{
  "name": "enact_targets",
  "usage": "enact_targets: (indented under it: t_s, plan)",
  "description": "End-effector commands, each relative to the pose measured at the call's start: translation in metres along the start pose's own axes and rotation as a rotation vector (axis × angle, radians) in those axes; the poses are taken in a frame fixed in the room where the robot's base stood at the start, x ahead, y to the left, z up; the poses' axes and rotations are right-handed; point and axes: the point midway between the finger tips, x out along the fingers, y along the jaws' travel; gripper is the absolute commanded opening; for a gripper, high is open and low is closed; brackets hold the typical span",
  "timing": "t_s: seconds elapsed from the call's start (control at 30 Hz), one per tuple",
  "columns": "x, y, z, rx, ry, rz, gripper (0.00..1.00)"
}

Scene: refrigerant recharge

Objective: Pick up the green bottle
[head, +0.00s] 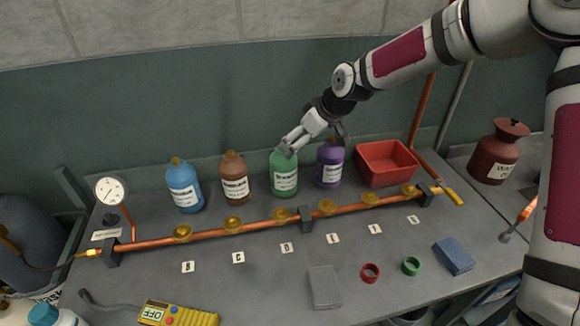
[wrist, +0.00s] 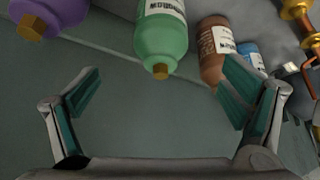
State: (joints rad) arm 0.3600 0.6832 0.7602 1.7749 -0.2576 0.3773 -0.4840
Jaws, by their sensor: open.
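The green bottle (head: 284,177) stands upright on the grey bench between the brown and purple bottles, with a white label. Its cap is hidden behind my gripper in the head view. My gripper (head: 288,147) is at the height of the bottle's top, seen in front of it. In the wrist view the green bottle (wrist: 161,40) appears upside down with its brass cap toward me, beyond the fingertips and between their lines. My gripper (wrist: 158,85) is open, with nothing between its fingers.
The brown bottle (head: 235,180) and blue bottle (head: 184,188) stand left of it; the purple bottle (head: 329,165) stands right. A red bin (head: 386,163) is farther right. A copper pipe (head: 263,222) with brass valves runs in front. A wall is behind.

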Motion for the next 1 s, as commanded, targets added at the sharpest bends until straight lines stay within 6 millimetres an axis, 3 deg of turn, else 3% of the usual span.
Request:
enact_targets:
  t_s: [0.4, 0.73, 1.0]
  plan:
    - [0.07, -0.002, 0.0, 0.001, 0.0, -0.003, 0.92]
    - [0.094, -0.003, 0.003, 0.0, -0.001, -0.003, 0.92]
    - [0.129, -0.002, 0.006, 0.001, -0.001, -0.002, 0.92]
